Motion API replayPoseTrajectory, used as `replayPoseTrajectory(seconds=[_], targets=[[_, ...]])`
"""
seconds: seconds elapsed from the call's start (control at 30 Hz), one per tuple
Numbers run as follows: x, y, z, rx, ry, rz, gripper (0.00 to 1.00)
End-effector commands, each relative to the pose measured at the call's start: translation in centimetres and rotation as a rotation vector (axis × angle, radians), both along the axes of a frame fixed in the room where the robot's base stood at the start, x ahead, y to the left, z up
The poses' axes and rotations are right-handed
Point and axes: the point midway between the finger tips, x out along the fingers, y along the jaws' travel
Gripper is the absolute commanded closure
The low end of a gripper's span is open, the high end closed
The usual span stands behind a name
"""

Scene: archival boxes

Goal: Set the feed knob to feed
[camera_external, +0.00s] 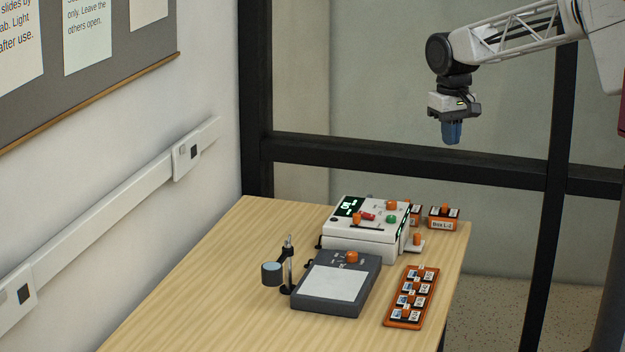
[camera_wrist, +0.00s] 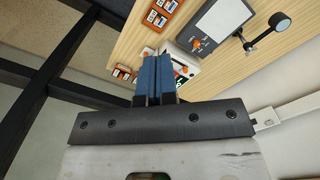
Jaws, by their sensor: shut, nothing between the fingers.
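A white machine (camera_external: 361,244) with a dark display sits on the table's far half. Its top carries an orange knob (camera_external: 357,218) at the front, another orange knob (camera_external: 391,204) farther back, a red part (camera_external: 367,216) and a green knob (camera_external: 391,219). I cannot read which one is the feed knob or where it points. My gripper (camera_external: 452,142) hangs high above and to the right of the machine, touching nothing. Its blue fingers are shut and empty. In the wrist view, the fingers (camera_wrist: 156,58) hide part of the machine (camera_wrist: 186,72).
A dark light pad (camera_external: 333,284) with its own orange knob (camera_external: 351,257) lies in front of the machine. A magnifier stand (camera_external: 272,272) is to its left. An orange slide tray (camera_external: 408,297) lies right; small boxes (camera_external: 443,219) stand behind. The table's left side is clear.

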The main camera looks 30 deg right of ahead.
Motion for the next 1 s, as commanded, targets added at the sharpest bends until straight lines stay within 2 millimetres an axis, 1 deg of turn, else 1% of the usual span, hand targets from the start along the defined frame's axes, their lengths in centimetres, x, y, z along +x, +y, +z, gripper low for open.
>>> replayPoseTrajectory(seconds=[0.03, 0.1, 0.57, 0.87, 1.0], targets=[[1.0, 0.1, -0.1, 0.000, 0.008, 0.000, 1.00], [2.4, 0.2, -0.1, 0.000, 0.018, 0.001, 1.00], [11.0, 0.8, -1.2, 0.002, 0.087, 0.003, 1.00], [16.4, 1.3, -2.5, 0.003, 0.133, 0.004, 1.00], [18.9, 1.6, -3.5, 0.003, 0.154, 0.005, 1.00]])
